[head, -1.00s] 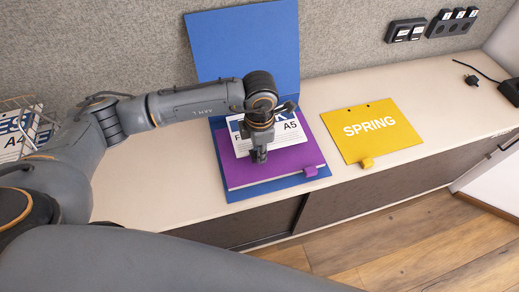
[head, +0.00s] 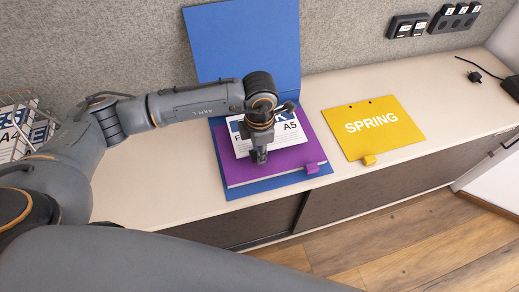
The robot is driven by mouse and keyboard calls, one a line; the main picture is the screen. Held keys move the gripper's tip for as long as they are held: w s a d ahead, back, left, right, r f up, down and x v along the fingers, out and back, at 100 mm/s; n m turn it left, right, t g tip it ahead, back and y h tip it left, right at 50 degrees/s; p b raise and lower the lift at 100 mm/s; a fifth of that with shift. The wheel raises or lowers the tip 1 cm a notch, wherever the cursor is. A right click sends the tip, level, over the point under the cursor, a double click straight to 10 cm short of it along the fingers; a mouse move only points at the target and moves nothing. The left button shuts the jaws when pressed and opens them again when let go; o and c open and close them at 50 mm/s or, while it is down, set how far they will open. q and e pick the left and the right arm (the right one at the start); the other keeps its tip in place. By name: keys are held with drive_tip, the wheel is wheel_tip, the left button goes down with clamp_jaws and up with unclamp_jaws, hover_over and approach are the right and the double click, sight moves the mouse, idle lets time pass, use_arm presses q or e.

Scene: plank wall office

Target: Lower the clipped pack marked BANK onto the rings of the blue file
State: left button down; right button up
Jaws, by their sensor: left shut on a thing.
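The blue file (head: 240,45) lies open on the cabinet top, its cover leaning up against the wall panel. A purple divider (head: 240,178) with a tab lies in it. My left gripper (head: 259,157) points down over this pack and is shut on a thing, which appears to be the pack. The rings are hidden, and I cannot tell whether the pack touches them. My right gripper is not in view.
A yellow divider marked SPRING (head: 395,140) lies right of the file. A wire basket (head: 22,125) with printed packs stands at the left. Sockets (head: 433,22) are on the wall panel, and a black plug (head: 475,76) lies at the far right. Bare cabinet top lies between.

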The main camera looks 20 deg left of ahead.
use_arm(q)
drive_tip(key=shift+f+b, duration=1)
drive_tip(key=shift+f, duration=0.1)
drive_tip(key=c, duration=1.1)
unclamp_jaws()
wheel_tip(320, 180, up, 12)
